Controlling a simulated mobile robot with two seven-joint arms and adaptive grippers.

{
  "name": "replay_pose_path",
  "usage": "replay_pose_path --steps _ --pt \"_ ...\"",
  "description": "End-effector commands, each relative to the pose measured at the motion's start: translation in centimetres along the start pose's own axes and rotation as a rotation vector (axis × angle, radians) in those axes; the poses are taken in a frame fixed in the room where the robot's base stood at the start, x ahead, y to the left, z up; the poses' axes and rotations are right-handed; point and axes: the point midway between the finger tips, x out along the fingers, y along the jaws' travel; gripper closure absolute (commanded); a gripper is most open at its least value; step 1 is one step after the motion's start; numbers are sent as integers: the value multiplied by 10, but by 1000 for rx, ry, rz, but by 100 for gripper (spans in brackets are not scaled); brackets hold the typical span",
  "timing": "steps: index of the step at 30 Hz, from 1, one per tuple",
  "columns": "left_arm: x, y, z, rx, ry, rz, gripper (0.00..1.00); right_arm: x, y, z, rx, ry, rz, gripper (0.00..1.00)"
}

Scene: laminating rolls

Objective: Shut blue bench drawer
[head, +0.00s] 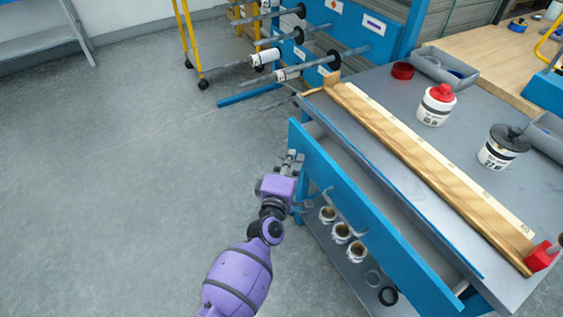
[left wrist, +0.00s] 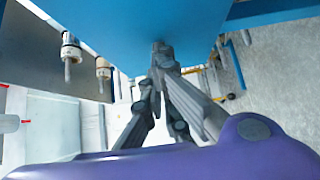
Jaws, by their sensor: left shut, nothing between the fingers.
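The blue bench drawer (head: 375,220) is pulled out from the grey-topped bench (head: 385,95). Its long blue front stands away from the bench edge, and its grey inside shows in the gap. A bar handle (head: 347,214) is on the front. My left gripper (head: 291,157) is at the far end of the drawer front, on its outer side, shut and empty. In the left wrist view the closed fingertips (left wrist: 161,48) are at the blue drawer front (left wrist: 130,25); I cannot tell for sure whether they touch. My right gripper is not in view.
A wooden straightedge (head: 430,170), a red-lidded jar (head: 436,104) and a black-lidded jar (head: 503,147) are on the bench top. Several small pots (head: 341,232) are on the shelf below. Rollers (head: 305,65) stick out beyond the bench. The floor to the left is clear.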

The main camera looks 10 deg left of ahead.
Motion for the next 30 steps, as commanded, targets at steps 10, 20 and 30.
replay_pose_path --steps 10,20,30 --pt "36 -2 37 -2 0 -1 100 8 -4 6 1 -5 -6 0" --pt "48 0 47 0 0 1 100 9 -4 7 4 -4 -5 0" --pt "49 3 48 -1 -2 5 100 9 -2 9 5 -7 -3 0"
